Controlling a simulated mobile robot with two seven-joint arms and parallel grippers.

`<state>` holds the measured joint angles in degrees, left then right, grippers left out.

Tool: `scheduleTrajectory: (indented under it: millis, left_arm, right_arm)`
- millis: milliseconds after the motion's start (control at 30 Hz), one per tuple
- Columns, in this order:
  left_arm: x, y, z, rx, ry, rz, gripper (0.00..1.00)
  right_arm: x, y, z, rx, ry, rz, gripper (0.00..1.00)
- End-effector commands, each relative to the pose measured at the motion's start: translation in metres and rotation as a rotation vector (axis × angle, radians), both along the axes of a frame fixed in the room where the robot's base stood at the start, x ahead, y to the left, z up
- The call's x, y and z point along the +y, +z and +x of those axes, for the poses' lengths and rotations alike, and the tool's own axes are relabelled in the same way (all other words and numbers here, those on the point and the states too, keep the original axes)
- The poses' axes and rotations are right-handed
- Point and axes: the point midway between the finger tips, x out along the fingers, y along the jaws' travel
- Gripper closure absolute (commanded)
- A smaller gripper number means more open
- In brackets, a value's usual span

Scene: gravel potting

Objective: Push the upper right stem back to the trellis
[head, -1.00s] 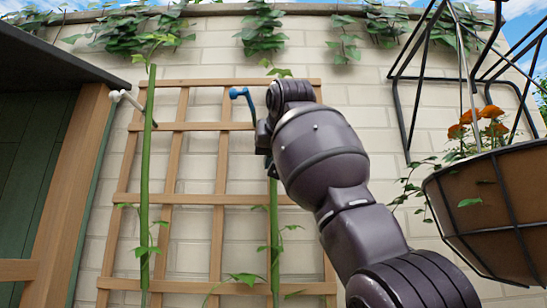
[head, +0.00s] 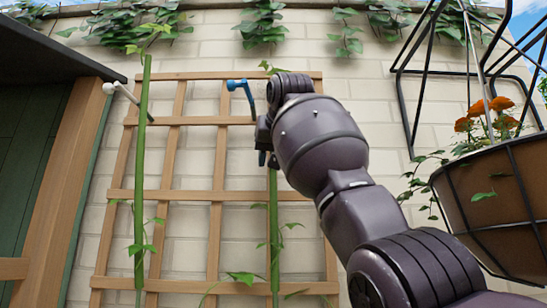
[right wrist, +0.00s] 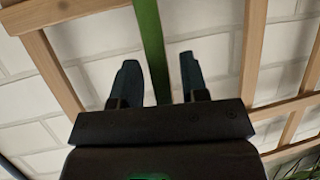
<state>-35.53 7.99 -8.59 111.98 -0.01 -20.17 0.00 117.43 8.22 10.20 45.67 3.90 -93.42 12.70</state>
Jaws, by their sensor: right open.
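The wooden trellis (head: 216,196) stands against the pale brick wall. The right green stem (head: 274,225) runs up in front of it, its upper part hidden behind my right arm; leaves show above. The stem (right wrist: 150,45) also shows in the right wrist view, lined up with the gap between the fingers. My right gripper (right wrist: 160,80) is open; I cannot tell whether it touches the stem. In the head view the right gripper (head: 266,150) is at the stem's upper part, mostly hidden by its own wrist. My left gripper is not in view.
A blue hook (head: 240,86) sits left of my right wrist. A hanging basket (head: 500,205) with orange flowers is at the right. A dark green shed (head: 35,170) stands at the left.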

Motion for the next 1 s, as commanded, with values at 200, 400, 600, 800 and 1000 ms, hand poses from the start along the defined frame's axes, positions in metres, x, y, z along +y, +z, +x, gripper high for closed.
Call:
scheduleTrajectory:
  millis: [200, 400, 600, 800, 1000]
  left_arm:
    - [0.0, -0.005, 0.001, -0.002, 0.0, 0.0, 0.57]
    - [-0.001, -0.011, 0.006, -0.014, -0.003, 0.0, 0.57]
    - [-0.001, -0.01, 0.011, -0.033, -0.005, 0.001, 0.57]
    - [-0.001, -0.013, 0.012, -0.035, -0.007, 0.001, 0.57]
    - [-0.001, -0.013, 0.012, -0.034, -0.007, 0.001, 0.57]
  right_arm:
    - [-0.002, 0.005, -0.012, -0.003, 0.0, 0.001, 0.59]
    - [-0.009, 0.019, -0.042, -0.004, 0.001, 0.001, 0.59]
    - [-0.015, 0.034, -0.073, -0.004, 0.0, 0.001, 0.59]
    - [-0.019, 0.043, -0.091, -0.001, 0.0, 0.0, 0.59]
    - [-0.02, 0.045, -0.096, 0.0, 0.0, 0.0, 0.59]
